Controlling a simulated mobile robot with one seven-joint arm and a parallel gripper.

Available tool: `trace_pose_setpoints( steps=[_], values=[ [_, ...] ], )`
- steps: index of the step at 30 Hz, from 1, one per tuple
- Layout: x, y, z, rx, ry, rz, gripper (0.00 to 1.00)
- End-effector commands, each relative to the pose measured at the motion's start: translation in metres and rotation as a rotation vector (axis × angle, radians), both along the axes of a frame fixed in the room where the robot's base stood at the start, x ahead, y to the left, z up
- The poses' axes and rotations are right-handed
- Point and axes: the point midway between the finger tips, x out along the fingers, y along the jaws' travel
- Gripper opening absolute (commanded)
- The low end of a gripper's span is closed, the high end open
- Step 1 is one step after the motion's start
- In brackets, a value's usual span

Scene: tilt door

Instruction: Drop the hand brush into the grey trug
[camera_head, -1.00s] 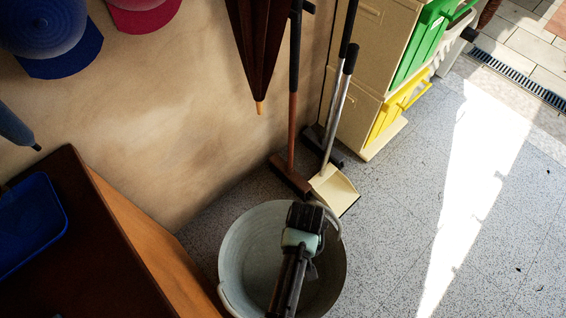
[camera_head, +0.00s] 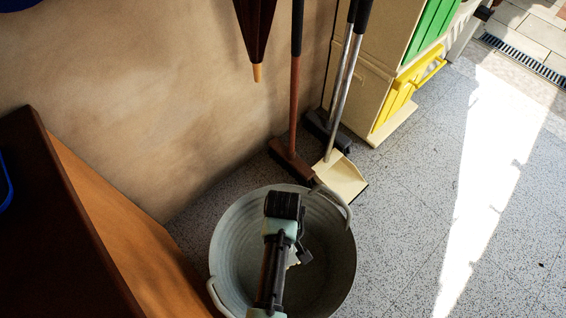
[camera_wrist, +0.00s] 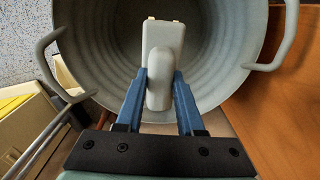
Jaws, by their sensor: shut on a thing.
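The grey trug (camera_head: 232,240) stands on the floor with its round mouth facing up and a handle on each side. The pale hand brush (camera_wrist: 163,48) is between the two blue fingers of my gripper (camera_wrist: 161,78), which is shut on its handle. In the wrist view the brush's wide end points away from me, against the trug's ribbed inside (camera_wrist: 92,38). In the head view my arm reaches over the trug's mouth and hides most of the brush. I cannot tell how far the brush is above the trug's bottom.
A wooden cabinet (camera_head: 130,235) stands close on the left. Brooms and a cream dustpan (camera_head: 341,178) lean at the wall behind the trug. Stacked bins with a yellow front (camera_head: 405,100) stand further right. The speckled floor (camera_head: 410,215) at right is clear.

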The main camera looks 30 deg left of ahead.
Motion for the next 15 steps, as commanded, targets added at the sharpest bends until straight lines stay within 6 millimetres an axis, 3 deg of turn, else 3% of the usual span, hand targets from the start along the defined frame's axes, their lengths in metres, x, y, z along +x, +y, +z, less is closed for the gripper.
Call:
trace_pose_setpoints(
  steps=[6,15],
  values=[
    [-0.002,-0.003,0.003,-0.004,0.0,-0.002,0.0],
    [-0.001,-0.002,-0.038,-0.002,-0.003,-0.003,0.0]
  ],
)
